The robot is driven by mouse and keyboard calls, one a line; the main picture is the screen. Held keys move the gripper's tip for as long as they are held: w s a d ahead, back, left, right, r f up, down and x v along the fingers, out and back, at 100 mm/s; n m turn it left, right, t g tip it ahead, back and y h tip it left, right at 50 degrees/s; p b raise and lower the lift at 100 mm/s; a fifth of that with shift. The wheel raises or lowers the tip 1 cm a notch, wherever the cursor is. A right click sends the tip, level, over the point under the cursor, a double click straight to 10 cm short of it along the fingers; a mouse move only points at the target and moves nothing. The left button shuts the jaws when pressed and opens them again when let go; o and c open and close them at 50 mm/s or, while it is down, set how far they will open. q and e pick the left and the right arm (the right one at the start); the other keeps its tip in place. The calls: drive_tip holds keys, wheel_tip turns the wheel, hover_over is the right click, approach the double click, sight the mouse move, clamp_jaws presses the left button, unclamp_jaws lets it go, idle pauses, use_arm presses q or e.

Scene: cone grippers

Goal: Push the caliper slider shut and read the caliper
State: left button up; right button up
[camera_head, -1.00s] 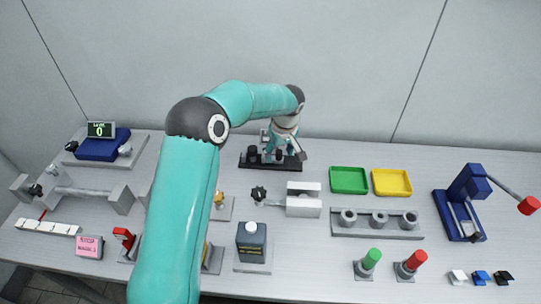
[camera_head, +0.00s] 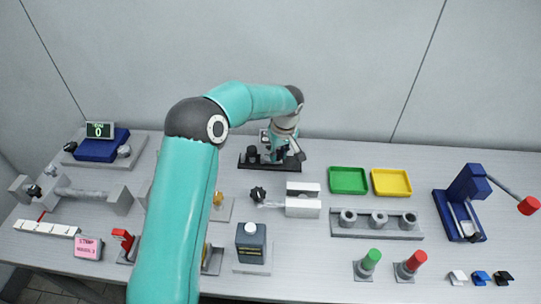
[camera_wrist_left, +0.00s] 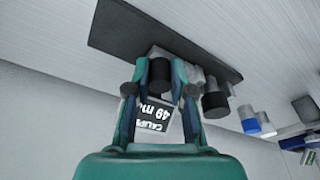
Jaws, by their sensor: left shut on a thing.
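The caliper stands at the back middle of the bench, on a dark base (camera_head: 258,166). In the left wrist view that base (camera_wrist_left: 120,28) carries two black cylindrical knobs. My left gripper (camera_head: 279,153) is over the caliper, and in the left wrist view its fingers (camera_wrist_left: 160,82) are shut on one black knob (camera_wrist_left: 160,72). The other black knob (camera_wrist_left: 215,104) is apart from the fingers, to the right. The caliper's display (camera_wrist_left: 153,114) shows upside down, partly hidden by the fingers; "CALIP" and "49 m" are legible. My right gripper is not in view.
A green tray (camera_head: 348,191) and a yellow tray (camera_head: 408,193) lie right of the caliper. A grey vise-like block (camera_head: 303,210) stands in front of it. A blue device with a screen (camera_head: 100,130) is at the left. My left arm hides part of the bench.

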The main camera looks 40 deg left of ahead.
sight(267, 157)
use_arm(q)
drive_tip(key=shift+s+a, duration=0.1)
drive_tip(key=shift+a, duration=0.15)
idle(0.3)
drive_tip(key=shift+s+a+r+b, duration=0.1)
drive_tip(key=shift+s+a+b, duration=0.25)
drive_tip(key=shift+a, duration=0.2)
drive_tip(key=shift+s+a+r+b, duration=0.1)
drive_tip(key=shift+s+a+b, duration=0.2)
drive_tip(key=shift+a, duration=0.25)
idle(2.2)
drive_tip(key=o, duration=1.2)
drive_tip(key=shift+d+f, duration=0.1)
drive_tip(key=shift+f, duration=0.05)
drive_tip(key=shift+o, duration=0.2)
wheel_tip(267, 157, up, 9)
drive_tip(key=p, duration=0.5)
drive_tip(key=shift+p, duration=0.35)
drive_tip(key=shift+f, duration=0.1)
idle(0.6)
